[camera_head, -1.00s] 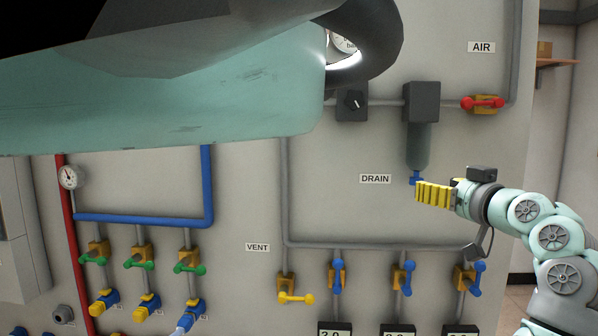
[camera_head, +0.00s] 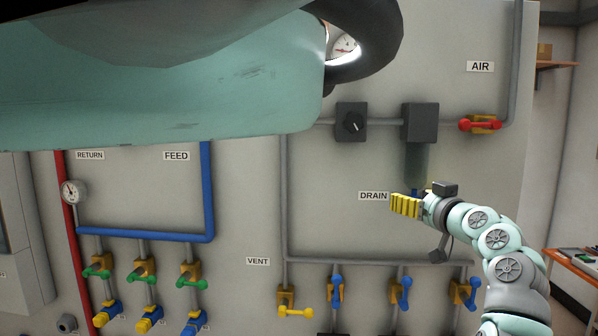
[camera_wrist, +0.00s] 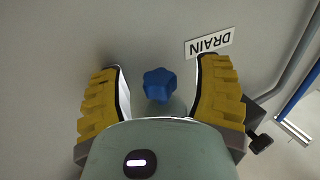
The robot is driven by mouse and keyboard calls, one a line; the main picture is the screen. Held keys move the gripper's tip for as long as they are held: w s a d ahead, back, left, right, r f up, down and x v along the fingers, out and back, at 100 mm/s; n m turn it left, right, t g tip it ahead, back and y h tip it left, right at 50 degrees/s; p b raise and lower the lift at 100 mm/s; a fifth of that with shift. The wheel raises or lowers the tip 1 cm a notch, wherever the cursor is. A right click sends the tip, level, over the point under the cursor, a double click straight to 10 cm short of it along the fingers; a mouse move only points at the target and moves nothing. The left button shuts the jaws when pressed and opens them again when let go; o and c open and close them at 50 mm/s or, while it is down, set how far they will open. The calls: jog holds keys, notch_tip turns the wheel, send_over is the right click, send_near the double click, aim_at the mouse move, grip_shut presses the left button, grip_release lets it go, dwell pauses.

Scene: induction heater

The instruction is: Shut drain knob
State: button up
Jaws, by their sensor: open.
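The drain knob (camera_wrist: 159,84) is a small blue lobed knob under a grey-green filter bowl (camera_head: 416,165) on the panel. In the wrist view it lies between the two yellow fingers of my gripper (camera_wrist: 160,92), with a visible gap on each side. The white DRAIN label (camera_wrist: 209,43) appears upside down beside it. In the head view my gripper (camera_head: 407,205) is just below the bowl, by the DRAIN label (camera_head: 373,196), and hides most of the knob.
A red AIR valve (camera_head: 480,124) is at upper right. A grey pipe (camera_head: 380,262) runs below my gripper, with a yellow VENT valve (camera_head: 296,312) and several blue-handled valves (camera_head: 401,292) under it. A large part of my own body covers the upper left.

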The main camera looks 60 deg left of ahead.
grip_shut()
dwell(0.4)
